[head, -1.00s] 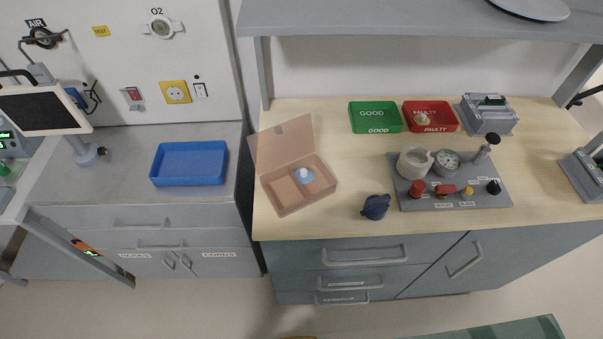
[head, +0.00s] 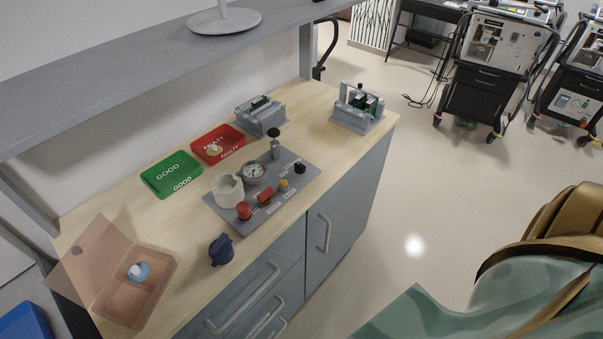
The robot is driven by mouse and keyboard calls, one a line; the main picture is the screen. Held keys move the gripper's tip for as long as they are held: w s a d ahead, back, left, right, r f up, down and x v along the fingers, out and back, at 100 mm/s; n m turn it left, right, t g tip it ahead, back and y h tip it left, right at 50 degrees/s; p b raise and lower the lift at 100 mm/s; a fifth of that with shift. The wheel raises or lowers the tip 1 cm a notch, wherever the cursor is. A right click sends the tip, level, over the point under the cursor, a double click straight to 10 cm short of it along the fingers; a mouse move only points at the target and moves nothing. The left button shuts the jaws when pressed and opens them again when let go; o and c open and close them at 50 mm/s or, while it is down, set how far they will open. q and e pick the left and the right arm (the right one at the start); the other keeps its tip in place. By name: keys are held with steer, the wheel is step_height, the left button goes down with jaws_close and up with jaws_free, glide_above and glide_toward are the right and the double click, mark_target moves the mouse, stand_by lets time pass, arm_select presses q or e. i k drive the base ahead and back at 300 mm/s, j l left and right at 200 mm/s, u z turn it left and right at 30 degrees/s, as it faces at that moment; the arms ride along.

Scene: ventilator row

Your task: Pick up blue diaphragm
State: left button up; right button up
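The blue diaphragm (head: 141,272) is a small light-blue disc with a white centre. It lies in one compartment of an open, translucent brownish box (head: 128,303) at the left end of the wooden worktop. The box lid (head: 90,258) is tilted up and back to the left. Neither of my grippers is in view.
On the worktop (head: 150,228) are a green GOOD tray (head: 171,174), a red FAULTY tray (head: 218,144) holding a small pale part, a grey test panel (head: 285,187), a dark blue knob-like object (head: 221,250) and two grey fixtures. A shelf (head: 120,75) overhangs the back.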

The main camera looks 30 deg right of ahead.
mark_target(138, 273)
steer(key=z, duration=0.75)
steer(key=j+u, duration=0.6)
steer(key=u, duration=0.9)
steer(key=k+l+u, duration=0.45)
steer(key=l, duration=0.15)
steer(key=k+l+u, duration=0.3)
steer(key=l+u, duration=0.15)
steer(key=k+l, duration=0.3)
steer(key=i+l, duration=0.1)
steer(key=i, duration=0.4)
